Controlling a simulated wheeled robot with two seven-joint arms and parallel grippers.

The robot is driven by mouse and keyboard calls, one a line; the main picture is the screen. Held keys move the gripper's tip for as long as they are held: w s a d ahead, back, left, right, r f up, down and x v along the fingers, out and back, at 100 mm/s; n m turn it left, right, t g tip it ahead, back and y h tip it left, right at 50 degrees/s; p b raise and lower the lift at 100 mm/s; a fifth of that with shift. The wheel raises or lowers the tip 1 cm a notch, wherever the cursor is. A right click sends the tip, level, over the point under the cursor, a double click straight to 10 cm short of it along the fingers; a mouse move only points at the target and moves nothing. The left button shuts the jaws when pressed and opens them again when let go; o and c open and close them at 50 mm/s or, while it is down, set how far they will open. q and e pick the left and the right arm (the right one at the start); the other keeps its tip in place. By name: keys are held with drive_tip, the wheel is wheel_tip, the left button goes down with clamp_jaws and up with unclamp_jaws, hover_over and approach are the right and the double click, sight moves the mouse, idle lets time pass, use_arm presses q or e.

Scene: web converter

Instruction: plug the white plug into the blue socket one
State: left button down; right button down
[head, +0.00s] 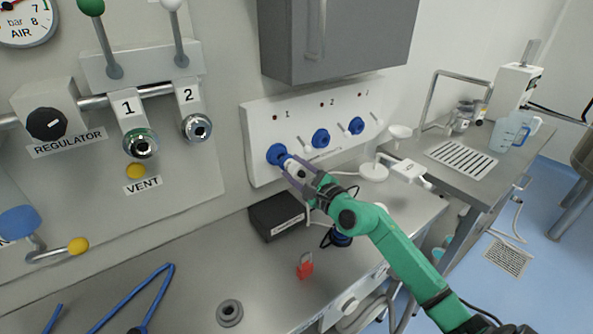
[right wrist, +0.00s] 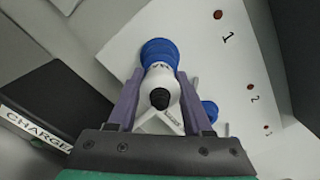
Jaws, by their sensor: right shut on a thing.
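The white plug (head: 292,166) has a dark cable end, which faces me in the right wrist view (right wrist: 160,82). My right gripper (head: 297,171) is shut on the plug, with a purple finger on each side of it. The plug's front meets the blue socket one (head: 276,154), the leftmost on the white wall panel. In the right wrist view the blue socket (right wrist: 159,51) lies straight beyond the plug, in line with it. The contact is hidden, so I cannot tell how deep the plug sits. My left gripper is not in view.
Blue sockets two (head: 320,138) and three (head: 356,126) are to the right on the panel. A black charger box (head: 277,216) stands below on the steel counter (head: 200,290). A grey cabinet (head: 345,40) hangs above. A red padlock (head: 305,266) lies on the counter.

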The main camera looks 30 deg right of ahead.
drive_tip(key=shift+w+a, duration=0.2)
drive_tip(key=shift+w, duration=1)
drive_tip(key=shift+w+r, duration=0.1)
drive_tip(key=shift+r, duration=0.05)
idle(0.6)
drive_tip(key=shift+c, duration=1.6)
unclamp_jaws()
drive_tip(key=shift+o, duration=0.4)
drive_tip(key=shift+w, duration=0.1)
drive_tip(key=shift+s+f, duration=0.2)
drive_tip(key=shift+s, duration=0.1)
drive_tip(key=s+d+b, duration=0.2)
drive_tip(key=s+b, duration=0.2)
drive_tip(key=s, duration=1)
